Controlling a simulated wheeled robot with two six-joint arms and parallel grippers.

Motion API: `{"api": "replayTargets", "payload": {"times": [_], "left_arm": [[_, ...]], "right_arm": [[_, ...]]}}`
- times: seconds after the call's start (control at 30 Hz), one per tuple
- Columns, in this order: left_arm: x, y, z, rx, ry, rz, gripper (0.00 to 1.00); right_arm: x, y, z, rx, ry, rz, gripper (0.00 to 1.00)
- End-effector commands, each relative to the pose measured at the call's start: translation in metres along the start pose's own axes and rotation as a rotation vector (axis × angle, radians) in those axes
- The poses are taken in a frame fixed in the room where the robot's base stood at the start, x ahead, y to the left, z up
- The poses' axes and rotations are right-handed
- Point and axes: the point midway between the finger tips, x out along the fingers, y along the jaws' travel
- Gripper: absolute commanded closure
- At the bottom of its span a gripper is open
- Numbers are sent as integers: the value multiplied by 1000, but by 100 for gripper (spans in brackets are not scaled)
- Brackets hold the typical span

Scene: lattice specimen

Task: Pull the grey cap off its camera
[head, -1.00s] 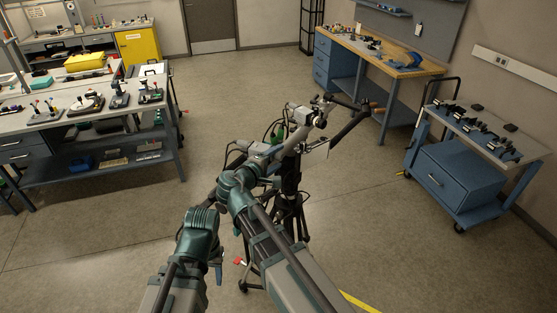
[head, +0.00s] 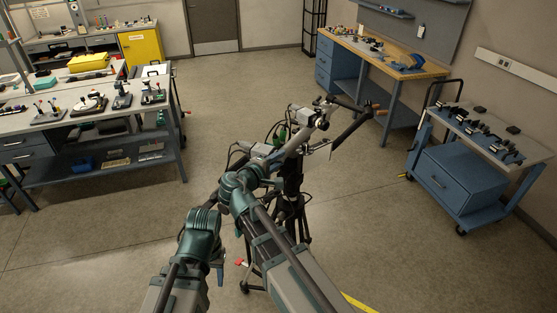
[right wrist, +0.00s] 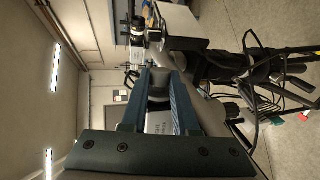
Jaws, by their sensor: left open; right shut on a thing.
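The camera (head: 300,114) is a small white-grey body on top of a dark stand in the head view, with its dark round lens end (head: 323,124) facing right. It also shows in the right wrist view (right wrist: 137,36). My right gripper (right wrist: 162,72) is shut, its two blue fingers closing on a small light-grey piece that looks like the grey cap (right wrist: 160,58). The cap is mostly hidden by the fingers, and in the head view I cannot make it out. My left gripper (head: 219,268) hangs low at the left, open and away from the camera.
A stand with cables and spread legs (head: 290,205) is close to my right arm. A blue cart (head: 455,178) and a wooden-topped bench (head: 385,58) stand at the right. A grey workbench (head: 85,98) stands at the left.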

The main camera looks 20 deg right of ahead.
Motion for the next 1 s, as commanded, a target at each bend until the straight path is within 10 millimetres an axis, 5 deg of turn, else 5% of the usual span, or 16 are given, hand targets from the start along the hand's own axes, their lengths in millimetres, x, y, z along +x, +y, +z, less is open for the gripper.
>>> {"api": "replayTargets", "payload": {"times": [1.0], "left_arm": [[0, 0, 0, 0, 0, 0, 50]], "right_arm": [[1, -1, 9, 0, -3, -2, 100]]}}
